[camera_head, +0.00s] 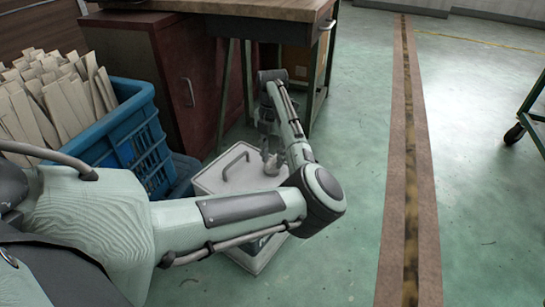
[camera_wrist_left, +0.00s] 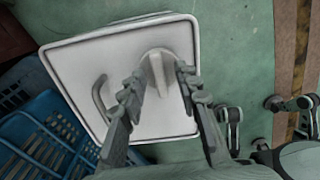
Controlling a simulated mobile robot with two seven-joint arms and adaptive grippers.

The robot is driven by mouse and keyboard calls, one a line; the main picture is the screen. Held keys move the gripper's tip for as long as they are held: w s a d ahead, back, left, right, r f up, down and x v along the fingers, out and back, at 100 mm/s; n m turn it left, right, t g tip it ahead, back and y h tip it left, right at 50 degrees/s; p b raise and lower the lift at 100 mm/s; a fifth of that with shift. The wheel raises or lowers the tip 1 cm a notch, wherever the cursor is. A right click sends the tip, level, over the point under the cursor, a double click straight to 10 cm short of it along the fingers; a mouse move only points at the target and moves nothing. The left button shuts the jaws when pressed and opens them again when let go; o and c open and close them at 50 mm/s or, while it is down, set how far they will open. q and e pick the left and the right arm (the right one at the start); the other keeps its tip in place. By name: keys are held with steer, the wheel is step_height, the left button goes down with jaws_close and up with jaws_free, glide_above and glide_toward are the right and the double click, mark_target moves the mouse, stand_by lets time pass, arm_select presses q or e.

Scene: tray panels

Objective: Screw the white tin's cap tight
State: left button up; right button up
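The white tin (camera_head: 215,182) stands on the floor beside the blue crate, with a grey carry handle (camera_head: 235,160) on its flat top. In the left wrist view the tin's top (camera_wrist_left: 85,65) shows from above. Its pale cap (camera_wrist_left: 158,72) has a raised, narrow grip and sits toward the tin's far edge in that view. My left gripper (camera_head: 271,162) points down over the cap. In the wrist view its fingers (camera_wrist_left: 160,76) are apart, one on each side of the cap's grip, with gaps showing. The head view does not show the cap clearly. My right gripper is not in view.
A blue crate (camera_head: 130,135) full of pale wooden strips stands left of the tin. A dark red cabinet (camera_head: 165,80) and a workbench (camera_head: 230,8) stand behind. Open green floor (camera_head: 365,120) with a brown floor strip (camera_head: 410,170) lies to the right.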

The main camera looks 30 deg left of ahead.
arm_select(q)
steer(key=shift+c, duration=0.5)
jaws_close()
